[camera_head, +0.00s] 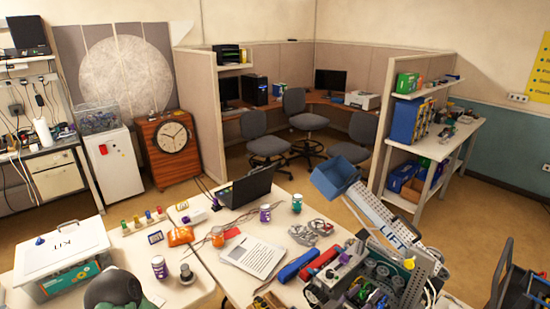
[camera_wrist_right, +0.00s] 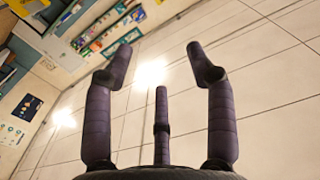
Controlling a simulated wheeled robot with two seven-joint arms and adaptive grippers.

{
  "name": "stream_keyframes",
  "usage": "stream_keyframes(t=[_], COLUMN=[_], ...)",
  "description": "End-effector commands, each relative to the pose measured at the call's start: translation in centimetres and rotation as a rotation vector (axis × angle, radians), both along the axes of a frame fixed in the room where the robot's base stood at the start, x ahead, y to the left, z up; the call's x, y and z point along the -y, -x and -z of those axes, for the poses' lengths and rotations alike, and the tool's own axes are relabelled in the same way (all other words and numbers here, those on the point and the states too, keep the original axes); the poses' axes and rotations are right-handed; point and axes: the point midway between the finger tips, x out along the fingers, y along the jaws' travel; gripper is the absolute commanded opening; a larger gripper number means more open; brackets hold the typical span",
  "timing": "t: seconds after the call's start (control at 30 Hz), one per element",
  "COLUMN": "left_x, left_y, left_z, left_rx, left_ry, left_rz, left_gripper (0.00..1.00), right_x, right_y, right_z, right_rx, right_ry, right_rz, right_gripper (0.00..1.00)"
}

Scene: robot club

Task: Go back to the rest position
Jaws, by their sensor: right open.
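My right gripper (camera_wrist_right: 162,75) shows in the right wrist view with its dark, ribbed fingers spread apart. It is open, and nothing is between the fingers. Behind it is a pale surface with panel lines and bright spots of light, well apart from the fingertips. My left gripper is not in view.
In the head view, the worktable holds a white KIT box (camera_head: 62,255), an open laptop (camera_head: 247,187), a printed sheet (camera_head: 252,256) and a LIFT robot model (camera_head: 385,225). Cubicle chairs (camera_head: 267,146) stand behind. Bare floor (camera_head: 460,225) shows at right.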

Motion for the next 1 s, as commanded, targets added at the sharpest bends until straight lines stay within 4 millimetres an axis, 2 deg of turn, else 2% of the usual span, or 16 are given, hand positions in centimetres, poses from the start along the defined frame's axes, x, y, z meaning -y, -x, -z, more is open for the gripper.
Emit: stream_keyframes(t=[0.33,0.57,0.67,0.77,0.8,0.87,1.0], left_x=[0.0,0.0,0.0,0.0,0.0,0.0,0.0], left_y=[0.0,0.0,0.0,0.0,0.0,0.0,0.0], left_z=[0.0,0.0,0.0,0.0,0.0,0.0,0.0], left_rx=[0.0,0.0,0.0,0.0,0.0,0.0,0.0], left_ry=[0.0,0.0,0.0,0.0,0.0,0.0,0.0], left_rz=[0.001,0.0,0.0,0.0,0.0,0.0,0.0], left_gripper=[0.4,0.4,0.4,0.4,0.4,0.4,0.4], right_x=[-0.3,-0.9,-1.3,-2.0,-2.4,-3.0,-4.8], right_y=[-2.7,-4.7,-5.3,-5.4,-5.1,-4.3,-0.9], right_z=[4.2,9.2,12.5,17.1,19.2,22.5,29.5], right_rx=[-0.077,-0.177,-0.247,-0.349,-0.4,-0.48,-0.679], right_ry=[-0.071,-0.161,-0.223,-0.315,-0.361,-0.435,-0.623], right_rz=[-0.115,-0.228,-0.291,-0.368,-0.399,-0.447,-0.538], right_gripper=[0.56,0.56,0.56,0.56,0.56,0.56,0.56])
